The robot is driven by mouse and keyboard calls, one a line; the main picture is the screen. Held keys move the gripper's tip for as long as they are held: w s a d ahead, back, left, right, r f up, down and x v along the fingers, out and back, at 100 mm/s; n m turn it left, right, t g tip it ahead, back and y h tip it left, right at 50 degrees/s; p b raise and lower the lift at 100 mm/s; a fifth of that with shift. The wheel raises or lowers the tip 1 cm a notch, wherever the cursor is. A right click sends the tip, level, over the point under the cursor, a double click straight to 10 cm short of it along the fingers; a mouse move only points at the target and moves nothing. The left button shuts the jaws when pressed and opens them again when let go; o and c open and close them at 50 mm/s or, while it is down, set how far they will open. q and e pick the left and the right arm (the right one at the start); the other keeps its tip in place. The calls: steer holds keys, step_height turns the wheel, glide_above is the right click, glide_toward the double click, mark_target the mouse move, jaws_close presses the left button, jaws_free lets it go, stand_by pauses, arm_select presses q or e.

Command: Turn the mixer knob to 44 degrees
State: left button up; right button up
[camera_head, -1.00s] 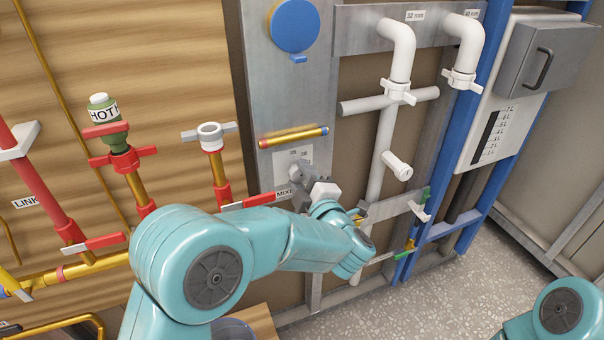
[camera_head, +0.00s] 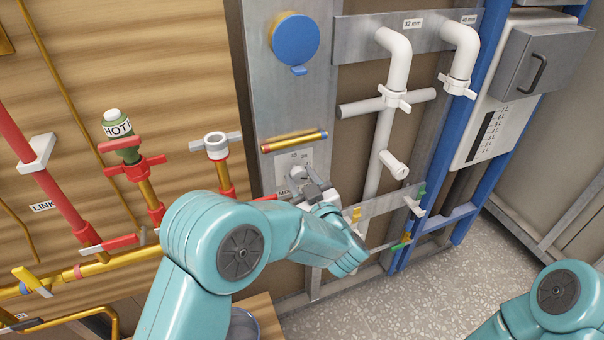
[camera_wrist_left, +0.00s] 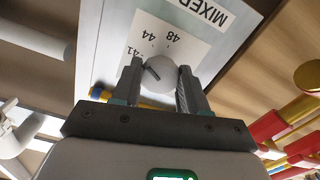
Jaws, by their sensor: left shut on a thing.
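The mixer knob (camera_wrist_left: 157,74) is pale and round, with a short dark mark on its face. It sits on a white dial plate (camera_wrist_left: 180,42) with 41, 44 and 48 printed upside down in the wrist view. The mark lies up-left on the knob, roughly towards the 41; its exact reading cannot be told. My left gripper (camera_wrist_left: 160,84) has one finger on each side of the knob and is shut on it. In the head view the left gripper (camera_head: 312,186) is at the dial plate (camera_head: 292,162) and covers part of the knob. My right gripper is out of view.
A brass bar (camera_head: 294,141) and a blue disc (camera_head: 295,40) are above the dial. White pipes (camera_head: 385,130) and a blue frame are at right. Speckled floor (camera_head: 400,295) lies below.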

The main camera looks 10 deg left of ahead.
arm_select(q)
steer(key=shift+r+m+p, duration=0.15)
steer(key=shift+m+p, duration=0.45)
steer(key=shift+m, duration=0.6)
steer(key=o, duration=1.1)
steer(key=shift+c, duration=0.2)
steer(key=shift+f, duration=0.2)
